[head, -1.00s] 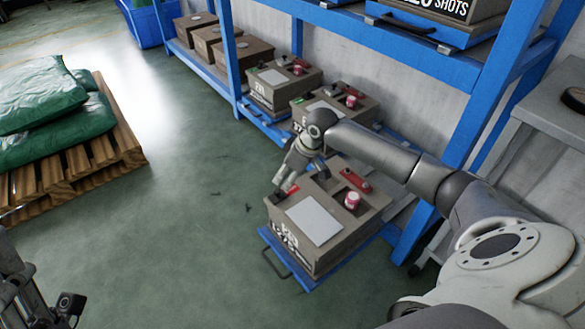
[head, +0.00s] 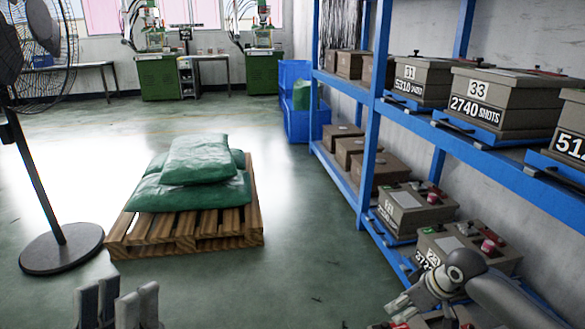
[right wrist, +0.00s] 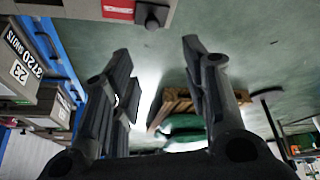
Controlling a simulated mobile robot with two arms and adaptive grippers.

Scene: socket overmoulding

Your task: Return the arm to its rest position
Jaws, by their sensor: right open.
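My right arm reaches in from the bottom right of the head view, and its gripper (head: 405,303) hangs beside the mould cases by the blue rack. In the right wrist view its fingers (right wrist: 156,50) are apart, with nothing between them. My left gripper (head: 117,300) shows at the bottom left of the head view, cut off by the frame's edge. Its fingers point up, and whether they are open or shut is unclear. A mould case (head: 408,320) with a red part lies mostly out of frame below the right gripper. A case edge with a red label (right wrist: 118,8) shows in the wrist view.
The blue rack (head: 365,150) with numbered mould cases (head: 425,80) stands along the right. A wooden pallet (head: 190,240) with green sacks (head: 195,180) sits mid-floor, with a standing fan (head: 60,250) to its left. Open floor (head: 310,230) lies between pallet and rack.

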